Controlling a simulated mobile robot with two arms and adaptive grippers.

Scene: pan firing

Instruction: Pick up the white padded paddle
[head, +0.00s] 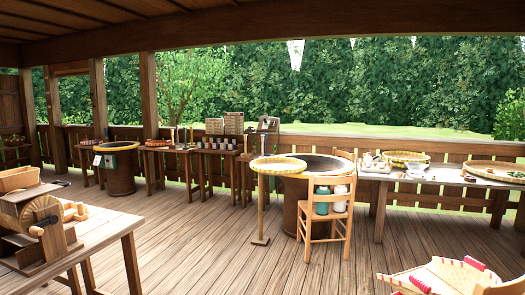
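I cannot pick out the white padded paddle with certainty. Small pale items (376,163) lie at the left end of the long table (448,179) on the right, too small to identify. A small white square (97,160) shows against the dark round stove (120,172) at the far left. Neither of my grippers is in view.
A wooden chair (328,226) holding jars stands before a large round pan stove (291,201). A round tray on a stand (279,165) is beside it. A workbench (97,234) is at left, a woven basket (440,279) at lower right. The middle floor is clear.

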